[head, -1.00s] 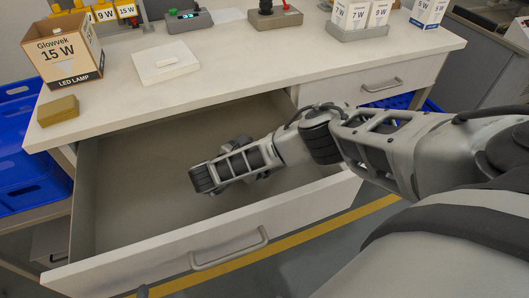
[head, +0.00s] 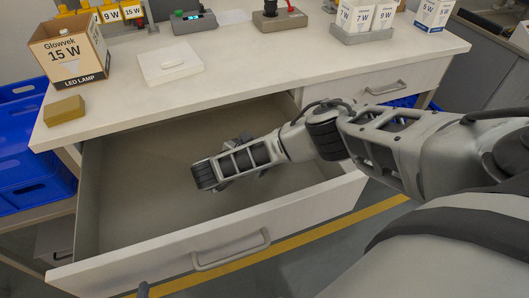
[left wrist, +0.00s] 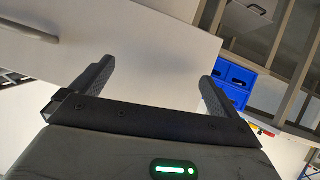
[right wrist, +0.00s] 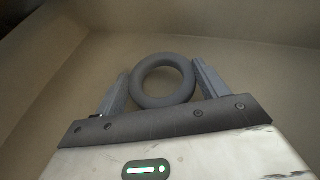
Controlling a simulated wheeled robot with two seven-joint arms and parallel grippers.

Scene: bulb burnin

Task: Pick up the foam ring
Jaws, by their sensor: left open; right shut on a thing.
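The foam ring (right wrist: 139,82) is a grey ring, seen in the right wrist view between the fingers of my right gripper (right wrist: 160,85). The fingers are shut on it, touching its left and right sides. In the head view my right gripper (head: 207,174) is inside the open drawer (head: 130,215), and the ring is hidden there behind the arm. My left gripper (left wrist: 152,85) is open and empty in the left wrist view, with a drawer front and handle beyond it.
The worktop (head: 240,70) above the drawer holds a Glowvek 15 W box (head: 75,50), a tan block (head: 64,110), a white pad (head: 167,65) and lamp boxes (head: 375,15). Blue crates (head: 30,150) stand at the left. The visible drawer floor is bare.

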